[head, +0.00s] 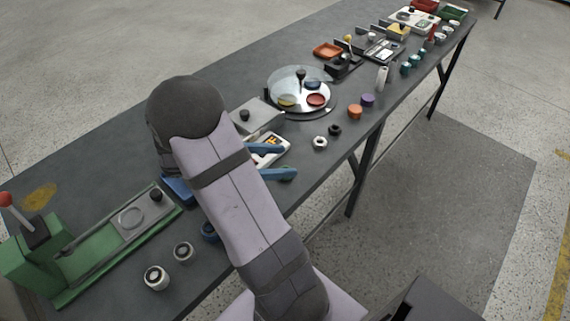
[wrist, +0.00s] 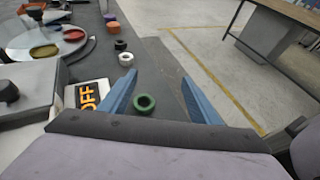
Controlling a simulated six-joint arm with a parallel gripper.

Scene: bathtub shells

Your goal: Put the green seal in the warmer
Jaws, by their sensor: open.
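The green seal (wrist: 145,103) is a small ring lying flat on the dark table. In the wrist view it shows between the two blue fingers of my gripper (wrist: 160,77), nearer the left finger. My gripper is open with nothing held. In the head view the gripper (head: 290,160) is over the table's near edge, and I cannot make out the seal there. A grey box with a black-knobbed lid (head: 258,115), apparently the warmer, stands just beyond the gripper. In the wrist view its lid (wrist: 35,88) is at left, beside a panel reading OFF (wrist: 87,96).
A white ring (wrist: 126,59) and a black ring (wrist: 120,45) lie past the seal. A round tray under a clear dome (head: 300,88) stands beyond the box. A green lever press (head: 45,250) is at lower left. The table edge is close to the seal.

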